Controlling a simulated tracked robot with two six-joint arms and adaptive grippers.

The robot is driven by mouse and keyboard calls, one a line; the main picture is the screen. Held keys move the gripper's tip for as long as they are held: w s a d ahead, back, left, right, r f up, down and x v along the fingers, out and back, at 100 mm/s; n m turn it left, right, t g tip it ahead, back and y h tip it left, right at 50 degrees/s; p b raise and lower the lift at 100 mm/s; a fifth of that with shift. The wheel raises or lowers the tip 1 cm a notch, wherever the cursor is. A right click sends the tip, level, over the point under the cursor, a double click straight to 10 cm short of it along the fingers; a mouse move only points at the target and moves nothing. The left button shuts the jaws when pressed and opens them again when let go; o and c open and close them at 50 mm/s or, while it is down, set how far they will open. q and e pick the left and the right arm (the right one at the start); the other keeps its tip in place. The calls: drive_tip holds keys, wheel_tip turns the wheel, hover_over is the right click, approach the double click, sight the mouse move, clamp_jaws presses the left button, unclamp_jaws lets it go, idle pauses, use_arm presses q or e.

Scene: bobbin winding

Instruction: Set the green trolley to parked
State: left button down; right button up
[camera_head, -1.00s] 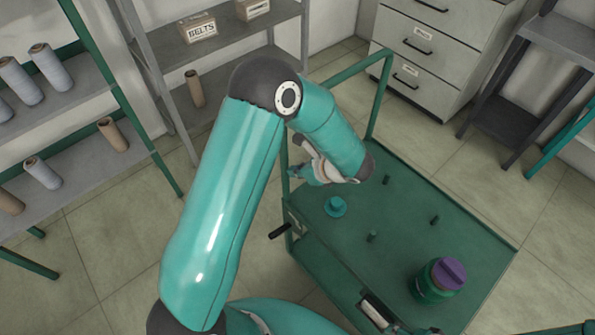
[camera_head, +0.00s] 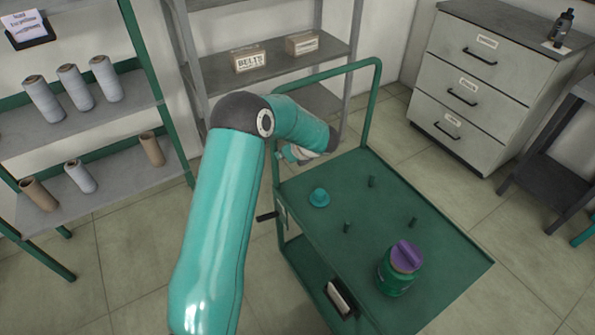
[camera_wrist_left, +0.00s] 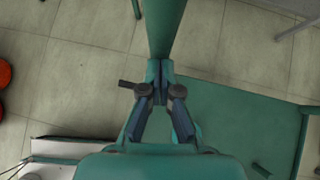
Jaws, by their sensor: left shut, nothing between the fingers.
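The green trolley (camera_head: 440,240) stands in the middle of the head view, its hoop handle at the far end. A dark lever (camera_head: 267,216) sticks out leftward from its left side, beside a small pale plate (camera_head: 282,207). My left gripper (camera_head: 285,153) is partly hidden behind my forearm, near the base of the hoop. In the left wrist view its fingers (camera_wrist_left: 160,88) are shut and empty, over a green trolley upright (camera_wrist_left: 165,25). The lever (camera_wrist_left: 127,84) shows just left of the fingers; I cannot tell whether they touch. My right gripper is out of view.
Shelves with bobbins (camera_head: 75,85) stand left, a drawer cabinet (camera_head: 470,85) at the back right. Floor left of the trolley is clear.

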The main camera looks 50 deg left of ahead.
use_arm(q)
drive_tip(key=w+a, duration=0.1)
drive_tip(key=a, duration=0.5)
drive_tip(key=shift+w+a+r, duration=0.15)
drive_tip(key=shift+a, duration=0.15)
